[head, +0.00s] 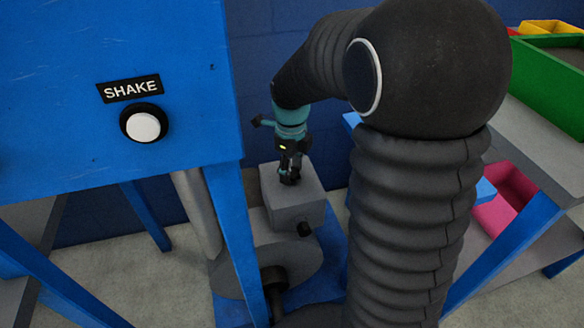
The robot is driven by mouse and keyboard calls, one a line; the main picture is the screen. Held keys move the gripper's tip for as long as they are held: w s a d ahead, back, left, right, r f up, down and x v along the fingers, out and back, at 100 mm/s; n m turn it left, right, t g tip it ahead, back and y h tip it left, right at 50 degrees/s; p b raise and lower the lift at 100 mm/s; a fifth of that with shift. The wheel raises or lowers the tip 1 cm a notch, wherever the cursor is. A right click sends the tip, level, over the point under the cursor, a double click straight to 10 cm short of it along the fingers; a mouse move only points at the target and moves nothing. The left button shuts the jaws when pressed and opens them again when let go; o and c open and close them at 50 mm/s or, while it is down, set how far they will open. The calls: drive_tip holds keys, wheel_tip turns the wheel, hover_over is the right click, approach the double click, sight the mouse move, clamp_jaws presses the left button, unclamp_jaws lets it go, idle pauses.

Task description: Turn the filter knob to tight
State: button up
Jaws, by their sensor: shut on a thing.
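My gripper (289,179) points down at the top of a grey box (290,214) low behind the blue machine frame. It is shut on a small dark thing on the box top, which looks like the filter knob. The fingers hide most of it, so its angle cannot be told. No mark for tight is readable in this view.
A blue panel (60,120) with a white SHAKE button (145,127) stands on the left. Blue legs and a grey pipe (197,215) stand close left of the box. A green bin (548,90) and a pink bin (507,192) are on the right. My arm blocks the middle.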

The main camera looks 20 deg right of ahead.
drive_tip(key=shift+s+f, duration=0.1)
drive_tip(key=o, duration=1.2)
drive_tip(key=shift+c, duration=0.2)
wheel_tip(320, 180, up, 12)
